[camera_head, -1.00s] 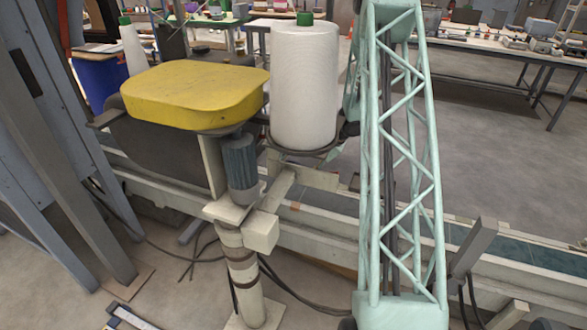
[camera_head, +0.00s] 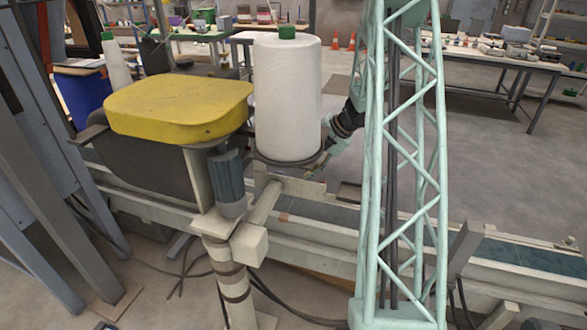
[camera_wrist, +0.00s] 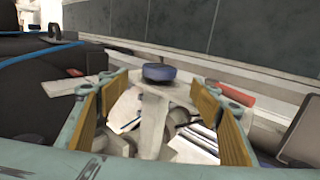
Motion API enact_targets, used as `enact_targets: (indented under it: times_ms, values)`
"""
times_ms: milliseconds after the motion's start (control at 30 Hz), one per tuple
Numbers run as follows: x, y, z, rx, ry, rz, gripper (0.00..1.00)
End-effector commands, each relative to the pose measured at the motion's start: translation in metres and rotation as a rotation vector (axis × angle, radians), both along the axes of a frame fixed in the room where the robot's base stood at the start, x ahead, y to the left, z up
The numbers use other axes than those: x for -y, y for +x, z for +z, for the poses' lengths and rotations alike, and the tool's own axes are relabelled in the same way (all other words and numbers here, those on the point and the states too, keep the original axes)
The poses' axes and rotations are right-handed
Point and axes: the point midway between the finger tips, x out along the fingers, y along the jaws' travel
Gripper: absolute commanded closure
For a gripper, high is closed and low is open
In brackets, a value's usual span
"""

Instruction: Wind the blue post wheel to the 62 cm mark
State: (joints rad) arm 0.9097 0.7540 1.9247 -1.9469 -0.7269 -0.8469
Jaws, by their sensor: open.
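The blue wheel (camera_wrist: 159,72) is a dark blue round knob on top of a pale post (camera_wrist: 157,115) in the wrist view. My gripper (camera_wrist: 158,84) is open, with yellow-padded fingers on the left and right of the picture. The wheel shows between and beyond the fingertips, with no visible contact. No scale or 62 cm mark can be read. In the head view I cannot make out the wheel; my arm is partly hidden behind a white thread cone and my own green lattice column.
The white thread cone (camera_head: 287,100) stands beside a yellow-lidded machine head (camera_head: 180,105) with a grey-blue motor (camera_head: 226,180). A pale conveyor rail (camera_head: 330,230) runs behind. The wrist view shows a red cylinder (camera_wrist: 230,91) right of the wheel. Open floor (camera_head: 480,160) lies at right.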

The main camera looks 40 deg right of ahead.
Motion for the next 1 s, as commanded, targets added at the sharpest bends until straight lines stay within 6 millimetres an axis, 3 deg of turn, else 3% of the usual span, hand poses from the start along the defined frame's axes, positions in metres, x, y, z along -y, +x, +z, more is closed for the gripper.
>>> enact_targets:
  times_ms: [667,867,1000]
  values:
    - [0.01,0.002,0.003,0.002,-0.007,-0.029,0.42]
    - [0.044,0.015,0.0,0.005,-0.032,-0.143,0.42]
    - [0.087,0.026,-0.002,0.007,-0.057,-0.289,0.42]
